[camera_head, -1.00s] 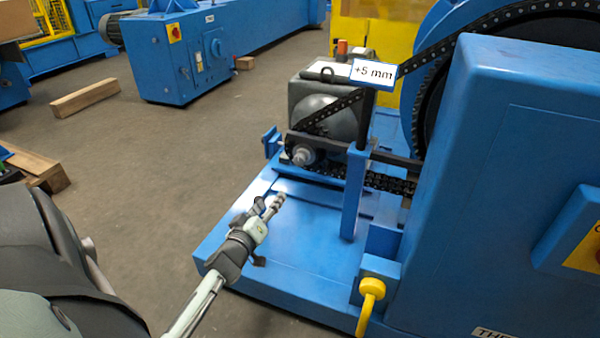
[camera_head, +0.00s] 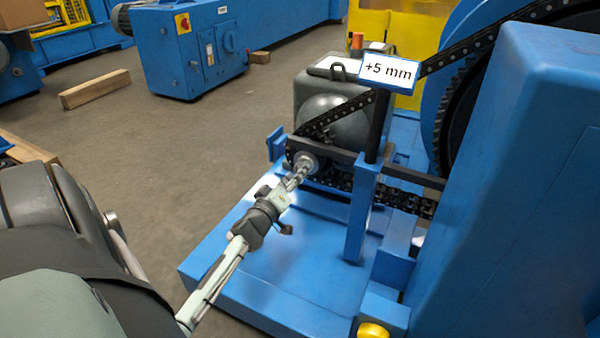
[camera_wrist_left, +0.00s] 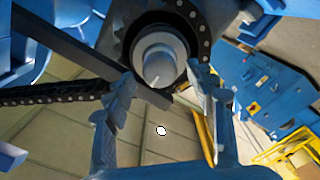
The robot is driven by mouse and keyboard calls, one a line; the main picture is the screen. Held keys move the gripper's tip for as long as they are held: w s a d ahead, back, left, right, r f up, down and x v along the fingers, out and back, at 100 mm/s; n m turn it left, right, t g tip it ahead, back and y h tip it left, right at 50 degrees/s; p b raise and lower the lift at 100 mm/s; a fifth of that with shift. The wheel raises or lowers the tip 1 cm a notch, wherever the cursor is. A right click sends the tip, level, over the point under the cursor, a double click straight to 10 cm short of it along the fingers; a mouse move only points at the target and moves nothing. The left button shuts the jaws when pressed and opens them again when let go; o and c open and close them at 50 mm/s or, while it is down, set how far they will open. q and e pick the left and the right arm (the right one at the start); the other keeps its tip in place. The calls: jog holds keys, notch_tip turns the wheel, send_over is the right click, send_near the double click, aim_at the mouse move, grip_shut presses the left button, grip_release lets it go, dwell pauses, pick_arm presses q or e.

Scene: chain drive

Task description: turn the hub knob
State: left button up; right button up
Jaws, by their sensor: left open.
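The hub knob (camera_head: 308,158) is a grey round knob with a pale collar, at the middle of the small chain sprocket by the motor. It also shows in the left wrist view (camera_wrist_left: 160,66), at top centre, with a light pointer mark on its face. My left gripper (camera_head: 299,176) is right in front of the knob in the head view. In the wrist view its open fingers (camera_wrist_left: 165,84) stand to either side of and a little below the knob. I cannot tell whether they touch it. My right gripper is in neither view.
The black chain (camera_head: 340,109) runs from the small sprocket up to the large wheel at the right. A blue post (camera_head: 361,210) with a "+5 mm" sign (camera_head: 388,74) stands right of the knob. A yellow knob (camera_head: 373,331) sits at the bottom. The blue base plate (camera_head: 270,270) is clear in front.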

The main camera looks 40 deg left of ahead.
pick_arm(q)
jog(key=shift+x, duration=1.25)
jog(key=c, duration=1.2)
